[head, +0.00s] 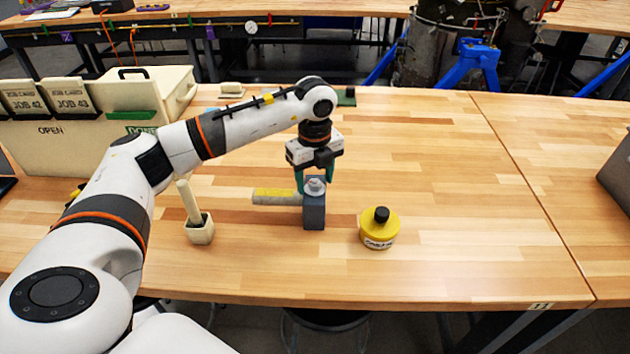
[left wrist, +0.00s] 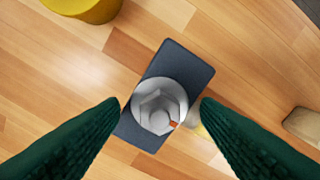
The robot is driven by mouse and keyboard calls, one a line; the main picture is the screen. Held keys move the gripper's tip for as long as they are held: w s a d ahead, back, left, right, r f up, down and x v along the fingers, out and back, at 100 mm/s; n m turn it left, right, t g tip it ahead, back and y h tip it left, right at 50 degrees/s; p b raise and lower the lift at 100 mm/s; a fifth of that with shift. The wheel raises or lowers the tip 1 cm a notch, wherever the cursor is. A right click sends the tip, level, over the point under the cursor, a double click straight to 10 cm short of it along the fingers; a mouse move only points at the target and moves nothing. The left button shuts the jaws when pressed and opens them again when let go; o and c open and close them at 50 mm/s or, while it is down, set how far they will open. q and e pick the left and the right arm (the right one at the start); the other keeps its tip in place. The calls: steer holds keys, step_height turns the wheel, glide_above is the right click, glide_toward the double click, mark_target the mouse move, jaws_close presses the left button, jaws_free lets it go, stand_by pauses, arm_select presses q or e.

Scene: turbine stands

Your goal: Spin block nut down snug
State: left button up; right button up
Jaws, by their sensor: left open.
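The block (head: 314,213) is a dark grey upright piece on the wooden table, and it also shows from above in the left wrist view (left wrist: 187,72). A light grey hex nut (left wrist: 158,108) with a round flange sits on top of it, with a small orange mark at its edge; in the head view the nut (head: 315,187) shows between the fingers. My left gripper (head: 315,178) points straight down over the block. Its green fingers (left wrist: 158,108) are open, one on each side of the nut, with small gaps. My right gripper is not in view.
A yellow pot with a black cap (head: 379,229) stands right of the block. A yellow-grey bar (head: 275,197) lies left of it. A cream holder with a handle (head: 200,230) stands further left. A job card box (head: 125,115) is behind my arm.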

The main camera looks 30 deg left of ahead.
mark_target(315, 182)
arm_select(q)
steer(key=shift+r+p, duration=1.8)
steer(key=shift+r, duration=0.75)
steer(key=shift+c, duration=0.6)
